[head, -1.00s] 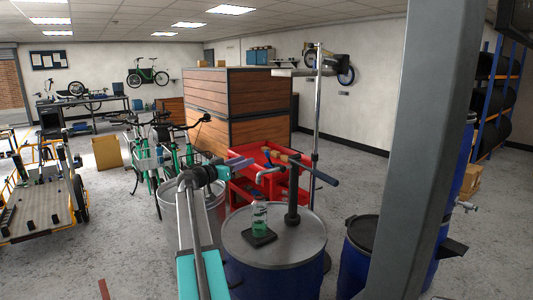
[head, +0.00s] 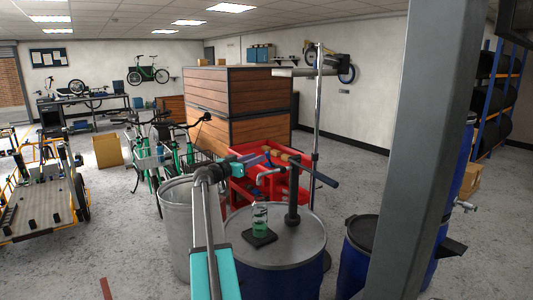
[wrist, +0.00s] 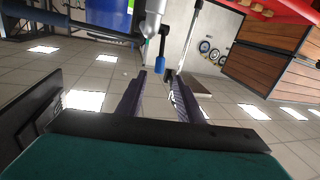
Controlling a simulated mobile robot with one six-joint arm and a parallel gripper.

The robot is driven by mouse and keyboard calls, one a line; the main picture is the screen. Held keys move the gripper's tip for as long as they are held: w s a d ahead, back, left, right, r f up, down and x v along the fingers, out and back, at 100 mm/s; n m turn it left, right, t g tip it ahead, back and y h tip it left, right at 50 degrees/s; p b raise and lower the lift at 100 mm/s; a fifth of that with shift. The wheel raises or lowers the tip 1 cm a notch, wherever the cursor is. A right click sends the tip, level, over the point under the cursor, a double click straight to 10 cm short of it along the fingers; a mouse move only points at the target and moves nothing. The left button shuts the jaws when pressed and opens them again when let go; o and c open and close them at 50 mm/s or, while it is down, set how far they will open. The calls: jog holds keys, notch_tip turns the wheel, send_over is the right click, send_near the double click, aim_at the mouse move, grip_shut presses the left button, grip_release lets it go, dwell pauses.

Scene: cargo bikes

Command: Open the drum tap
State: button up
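A grey-topped blue drum (head: 285,238) stands in front of me in the head view. My gripper (head: 262,160) is beside the spout's upper end in the head view. In the wrist view its fingers (wrist: 160,82) are apart, with the blue end just beyond them in the picture. I cannot tell whether they touch it.
A bottle with green liquid (head: 260,218) stands on a black pad on the drum. A dark handle bar (head: 322,178) sticks out right. A red cart (head: 245,190) is behind, and a metal bin (head: 178,230) left. Another tap (head: 466,206) shows far right.

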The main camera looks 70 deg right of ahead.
aim_at(267, 153)
jog(key=shift+p+x, duration=1.25)
jog(key=shift+x, duration=2.7)
grip_shut()
